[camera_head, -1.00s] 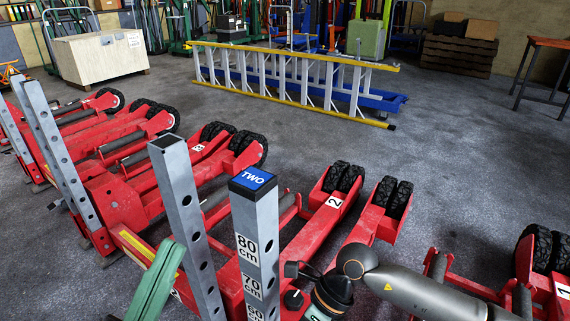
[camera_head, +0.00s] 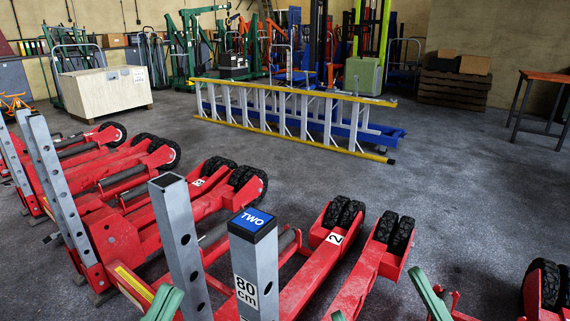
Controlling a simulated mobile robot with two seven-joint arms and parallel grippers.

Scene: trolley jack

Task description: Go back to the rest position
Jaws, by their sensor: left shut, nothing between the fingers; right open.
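My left gripper (camera_head: 166,291) shows as green fingers at the bottom edge, left of the middle. The fingers are together with nothing between them. They are in front of a red jack frame in this view. My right gripper (camera_head: 378,291) shows as two green fingers set wide apart at the bottom edge. It is open and empty. Its left finger shows only as a small tip. The rest of both grippers is below the picture.
Red trolley jacks (camera_head: 345,273) with black wheels fill the left and front. Another jack (camera_head: 543,287) is at the lower right. A yellow-and-grey ladder (camera_head: 290,108) lies behind, beside a blue frame (camera_head: 385,134). The grey floor (camera_head: 470,190) is clear at middle right.

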